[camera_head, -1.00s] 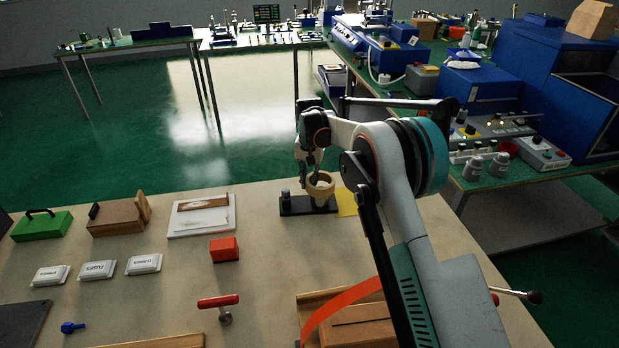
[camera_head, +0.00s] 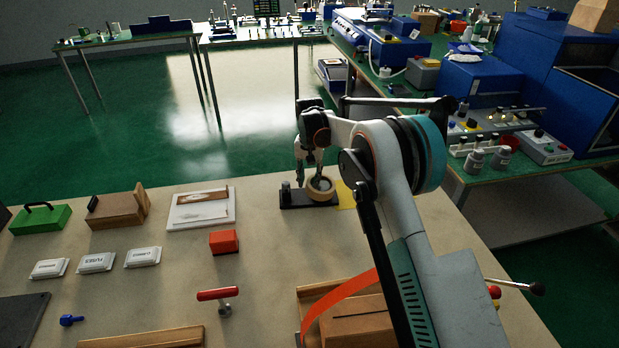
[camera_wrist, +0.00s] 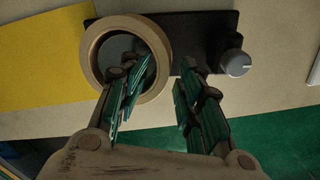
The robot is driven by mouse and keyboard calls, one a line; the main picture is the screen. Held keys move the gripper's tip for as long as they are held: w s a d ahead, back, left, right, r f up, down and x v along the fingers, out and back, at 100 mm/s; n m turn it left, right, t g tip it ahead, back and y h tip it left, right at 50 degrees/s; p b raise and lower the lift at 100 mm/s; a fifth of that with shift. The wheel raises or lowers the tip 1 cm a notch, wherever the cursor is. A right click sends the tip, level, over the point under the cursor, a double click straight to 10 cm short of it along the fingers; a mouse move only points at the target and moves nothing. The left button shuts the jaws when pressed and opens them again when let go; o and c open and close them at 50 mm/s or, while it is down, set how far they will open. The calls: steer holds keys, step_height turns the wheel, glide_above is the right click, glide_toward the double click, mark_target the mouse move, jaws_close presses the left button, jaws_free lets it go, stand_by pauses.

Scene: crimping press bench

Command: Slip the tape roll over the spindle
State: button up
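The tan tape roll (camera_head: 332,190) lies flat at the right end of the black base (camera_head: 292,202). In the wrist view the roll (camera_wrist: 91,45) rings a grey round piece (camera_wrist: 117,46), which looks like the spindle top; how deep it sits is hidden. The base (camera_wrist: 203,28) carries a grey-topped knob (camera_wrist: 236,63) at its other end. My gripper (camera_wrist: 164,65) is open above the roll. One finger overlaps the roll's hole and near wall. The other is outside, apart from the roll's rim. The gripper also shows in the head view (camera_head: 309,180).
A yellow sheet (camera_wrist: 45,50) lies beside the base. A white board (camera_head: 185,218) and a red block (camera_head: 224,242) are to the left. A wooden box with a red band (camera_head: 335,309) is nearer. Bare bench lies in front of the base.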

stand_by(0.3)
step_height(320, 180, up, 12)
stand_by(0.5)
stand_by(0.3)
